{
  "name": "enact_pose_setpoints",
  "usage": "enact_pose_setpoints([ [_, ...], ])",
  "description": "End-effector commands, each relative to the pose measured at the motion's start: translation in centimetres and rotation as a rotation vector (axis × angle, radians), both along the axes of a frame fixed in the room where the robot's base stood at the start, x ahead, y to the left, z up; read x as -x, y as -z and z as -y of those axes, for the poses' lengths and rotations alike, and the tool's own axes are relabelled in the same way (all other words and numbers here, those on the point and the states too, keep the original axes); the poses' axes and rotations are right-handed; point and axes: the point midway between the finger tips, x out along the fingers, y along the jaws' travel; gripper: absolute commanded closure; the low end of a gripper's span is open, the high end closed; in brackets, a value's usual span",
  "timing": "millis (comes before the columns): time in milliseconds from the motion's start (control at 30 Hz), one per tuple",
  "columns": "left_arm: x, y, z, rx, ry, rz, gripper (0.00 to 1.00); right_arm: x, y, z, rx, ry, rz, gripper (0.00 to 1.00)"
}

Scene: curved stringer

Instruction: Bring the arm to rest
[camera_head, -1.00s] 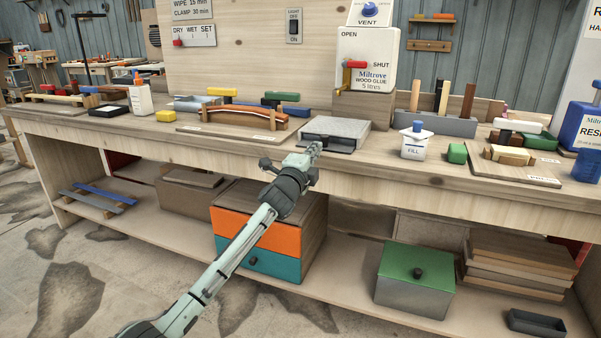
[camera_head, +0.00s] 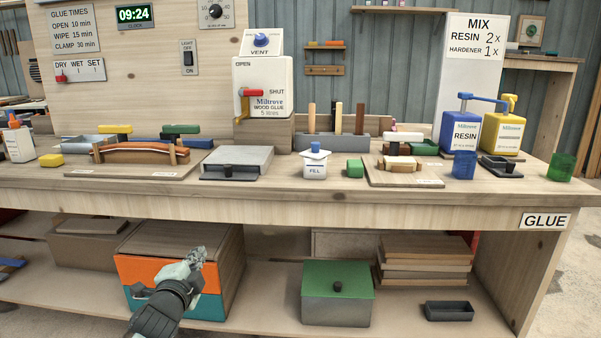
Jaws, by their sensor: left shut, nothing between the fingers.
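My left gripper (camera_head: 196,257) is shut and empty. It shows at the lower left, below the bench top's front edge, in front of the orange and teal drawer box (camera_head: 136,270) on the lower shelf. I cannot tell whether it touches the box. My right gripper is not in view. The curved stringer (camera_head: 140,152) lies in its form on a board on the bench top, well above my left gripper in the picture.
The workbench (camera_head: 400,212) spans the view. On it stand the wood-glue dispenser (camera_head: 262,90), a grey box (camera_head: 238,162), a FILL bottle (camera_head: 315,165), and resin (camera_head: 460,132) and yellow (camera_head: 502,132) pump jugs. A green-lidded box (camera_head: 337,290) sits on the lower shelf.

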Motion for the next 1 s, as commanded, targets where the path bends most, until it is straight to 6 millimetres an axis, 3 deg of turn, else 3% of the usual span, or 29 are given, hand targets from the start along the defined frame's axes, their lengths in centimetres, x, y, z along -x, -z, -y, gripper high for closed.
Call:
enact_pose_setpoints([
  [33,2.1,3.8,-0.3,0.08,-0.037,-0.083,1.0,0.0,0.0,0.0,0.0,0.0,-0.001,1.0],
  [200,9.9,14.3,-1.3,0.345,-0.205,-0.341,1.0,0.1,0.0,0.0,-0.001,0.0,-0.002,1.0],
  [267,13.2,17.6,-1.5,0.427,-0.274,-0.429,1.0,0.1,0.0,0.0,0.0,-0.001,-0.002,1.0],
  [400,21.6,24.1,-1.6,0.602,-0.453,-0.622,1.0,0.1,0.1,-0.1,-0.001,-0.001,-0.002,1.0],
  [500,27.6,27.4,-1.5,0.699,-0.583,-0.739,1.0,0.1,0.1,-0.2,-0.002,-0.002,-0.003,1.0],
  [600,32.5,29.5,-1.4,0.768,-0.694,-0.829,1.0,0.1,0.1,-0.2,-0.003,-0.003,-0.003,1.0],
  [733,36.4,30.8,-1.1,0.818,-0.786,-0.896,1.0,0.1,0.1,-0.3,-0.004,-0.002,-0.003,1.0],
  [833,37.6,31.2,-1.0,0.834,-0.817,-0.915,1.0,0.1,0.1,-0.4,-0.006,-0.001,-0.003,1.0],
  [1000,37.8,31.2,-1.0,0.835,-0.822,-0.919,1.0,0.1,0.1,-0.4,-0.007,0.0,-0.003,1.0],
])
